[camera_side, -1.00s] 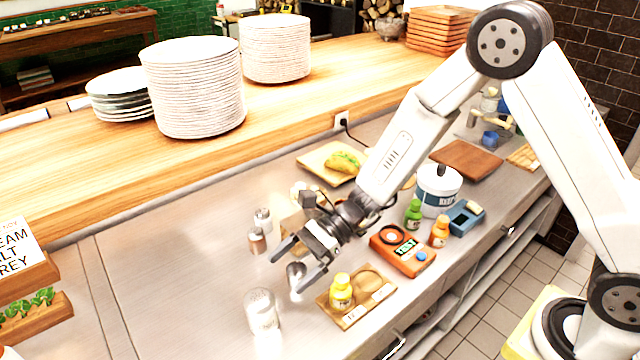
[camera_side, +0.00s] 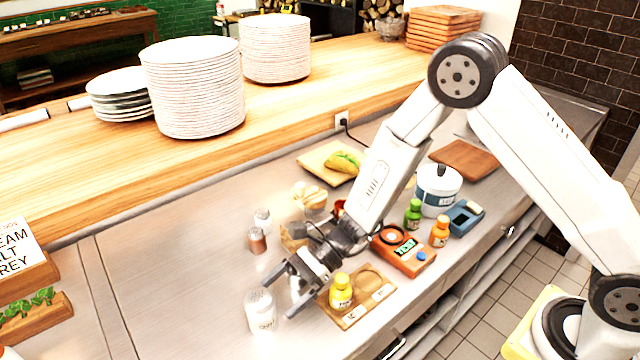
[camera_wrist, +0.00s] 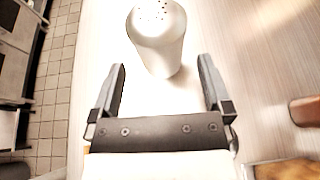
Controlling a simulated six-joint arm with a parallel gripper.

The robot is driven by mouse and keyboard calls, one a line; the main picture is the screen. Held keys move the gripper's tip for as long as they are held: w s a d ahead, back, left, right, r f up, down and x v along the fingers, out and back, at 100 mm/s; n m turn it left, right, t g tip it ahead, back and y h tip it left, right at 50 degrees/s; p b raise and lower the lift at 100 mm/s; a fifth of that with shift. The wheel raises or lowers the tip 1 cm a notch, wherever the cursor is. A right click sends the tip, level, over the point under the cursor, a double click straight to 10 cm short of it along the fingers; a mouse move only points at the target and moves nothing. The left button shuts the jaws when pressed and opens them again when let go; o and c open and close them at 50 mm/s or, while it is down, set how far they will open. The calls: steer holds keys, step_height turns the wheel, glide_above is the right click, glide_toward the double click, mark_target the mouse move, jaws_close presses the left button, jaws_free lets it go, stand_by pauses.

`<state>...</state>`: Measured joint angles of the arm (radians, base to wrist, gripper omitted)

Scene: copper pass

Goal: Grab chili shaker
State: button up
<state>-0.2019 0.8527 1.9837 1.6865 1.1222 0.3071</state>
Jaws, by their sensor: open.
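A pale shaker (camera_side: 261,311) with a faint label stands upright near the front of the steel counter. I cannot read whether the label says chili. In the wrist view the white shaker (camera_wrist: 158,40) has dark holes in its top and stands just ahead of the fingertips, roughly centred between them. My gripper (camera_side: 280,291) is open and low over the counter, its fingers pointing toward this shaker. The wrist view shows the open gripper (camera_wrist: 162,64) with nothing between its fingers.
A yellow bottle (camera_side: 341,292) stands on a wooden tray (camera_side: 352,318) right beside my gripper. An orange scale (camera_side: 404,258), green bottle (camera_side: 413,214), orange bottle (camera_side: 439,232) and white pot (camera_side: 438,190) are to the right. The counter left of the shaker is clear.

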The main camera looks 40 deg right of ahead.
mark_target(260, 307)
steer(key=shift+x, duration=2.7)
steer(key=c, duration=1.2)
steer(key=shift+r, duration=0.1)
steer(key=shift+r, duration=0.7)
steer(key=s+d+r, duration=0.2)
steer(key=s+r, duration=0.1)
steer(key=s, duration=0.1)
steer(key=s+d+r, duration=0.2)
steer(key=s+r, duration=0.2)
steer(key=s+d+r, duration=0.3)
steer(key=s+r, duration=0.1)
steer(key=shift+s+r, duration=0.1)
steer(key=shift+r, duration=0.1)
